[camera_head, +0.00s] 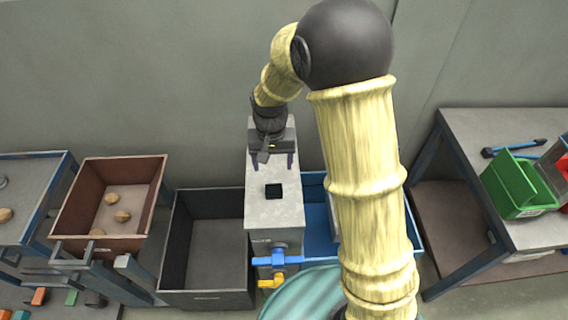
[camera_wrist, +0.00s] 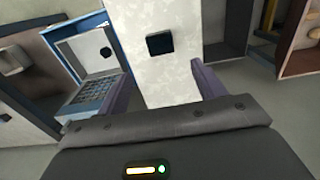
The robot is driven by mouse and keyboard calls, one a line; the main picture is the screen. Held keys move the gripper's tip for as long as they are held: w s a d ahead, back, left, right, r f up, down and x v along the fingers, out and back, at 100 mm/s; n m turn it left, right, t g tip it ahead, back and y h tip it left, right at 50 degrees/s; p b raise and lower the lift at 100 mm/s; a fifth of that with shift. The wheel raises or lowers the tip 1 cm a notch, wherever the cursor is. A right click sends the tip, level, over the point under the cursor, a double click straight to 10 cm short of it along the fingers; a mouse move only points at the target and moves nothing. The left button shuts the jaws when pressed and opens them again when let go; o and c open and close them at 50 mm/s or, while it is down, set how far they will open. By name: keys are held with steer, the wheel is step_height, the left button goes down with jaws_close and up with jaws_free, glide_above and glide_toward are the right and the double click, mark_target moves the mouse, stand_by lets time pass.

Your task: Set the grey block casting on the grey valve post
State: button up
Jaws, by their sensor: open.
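The grey valve post (camera_head: 261,215) stands at the centre of the head view, with a blue and a yellow valve handle on its front. Its pale top has a dark square mark, which also shows on the post in the wrist view (camera_wrist: 150,76). A pale grey block with a dark square mark, which looks like the block casting (camera_wrist: 89,62), sits in the blue crate; in the head view my arm mostly hides that spot. My gripper (camera_head: 271,163) is open and empty over the far part of the post. Its purple fingers lie either side of the post in the wrist view (camera_wrist: 162,80).
The blue crate (camera_head: 314,182) stands right of the post, and an empty dark bin (camera_head: 180,235) stands left. A brown bin (camera_head: 143,178) with several tan lumps is further left. A bench (camera_head: 462,128) at right holds a green bin (camera_head: 508,190) and a blue-handled tool. A wall closes the back.

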steer(key=s+d+r+t, duration=0.2)
steer(key=s+d+r, duration=0.3)
steer(key=s+d, duration=0.7)
steer(key=shift+s+d+t, duration=0.3)
steer(key=shift+s+d, duration=0.1)
steer(key=shift+d, duration=0.45)
steer(key=shift+r, duration=0.1)
